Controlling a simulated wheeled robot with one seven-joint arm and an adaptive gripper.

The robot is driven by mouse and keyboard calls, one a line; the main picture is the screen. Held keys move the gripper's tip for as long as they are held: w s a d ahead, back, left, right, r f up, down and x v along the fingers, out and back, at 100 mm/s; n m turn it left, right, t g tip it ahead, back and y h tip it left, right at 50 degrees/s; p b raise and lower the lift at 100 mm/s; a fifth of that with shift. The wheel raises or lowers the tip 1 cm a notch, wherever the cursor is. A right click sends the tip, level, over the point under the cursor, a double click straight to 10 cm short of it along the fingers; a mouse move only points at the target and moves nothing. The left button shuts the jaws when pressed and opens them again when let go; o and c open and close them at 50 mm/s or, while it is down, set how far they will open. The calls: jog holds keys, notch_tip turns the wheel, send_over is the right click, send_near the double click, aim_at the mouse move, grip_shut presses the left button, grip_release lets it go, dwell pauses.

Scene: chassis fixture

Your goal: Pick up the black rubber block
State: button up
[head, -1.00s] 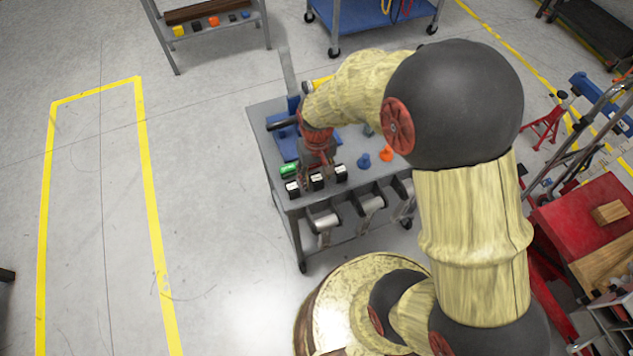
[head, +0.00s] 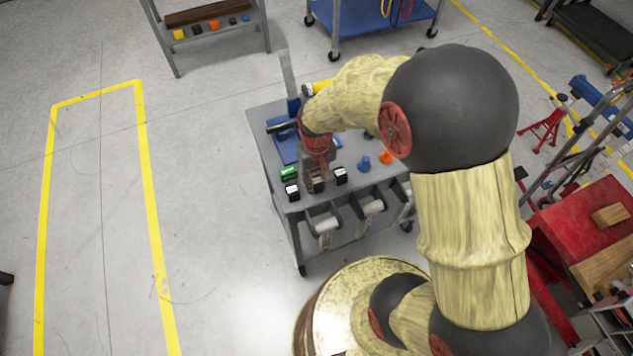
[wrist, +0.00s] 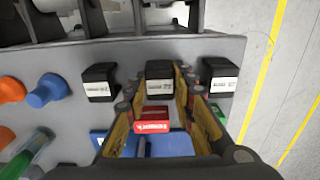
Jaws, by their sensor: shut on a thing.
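Three black blocks with white labels stand in a row near the cart's edge; the label text is too small to read. In the wrist view they are the left black block (wrist: 99,83), the middle black block (wrist: 159,78) and the right black block (wrist: 219,77). My gripper (wrist: 161,82) is shut on the middle one, with a finger at each side of it. In the head view my gripper (head: 318,176) is over the middle of the row and partly hides that block. I cannot tell whether it is clear of the top.
A red labelled block (wrist: 152,121) lies close behind the held block. A green block (head: 288,173), blue pieces (head: 364,163) and an orange piece (head: 386,157) are also on the grey cart (head: 262,130). Open floor lies left of the cart.

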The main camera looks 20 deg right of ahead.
aim_at(318, 181)
grip_shut()
jog(key=shift+r, duration=0.15)
jog(key=shift+r, duration=0.25)
jog(key=r+p, duration=0.2)
jog(key=r, duration=0.1)
jog(key=shift+s+r, duration=0.2)
jog(key=s+d+r+p, duration=0.1)
jog(key=s+r+p, duration=0.1)
jog(key=s+r, duration=0.2)
jog(key=s+d+r+p, duration=0.2)
jog(key=s+r, duration=0.2)
jog(key=s, duration=0.5)
jog(key=shift+d+r+p, duration=0.3)
jog(key=shift+r+p, duration=0.1)
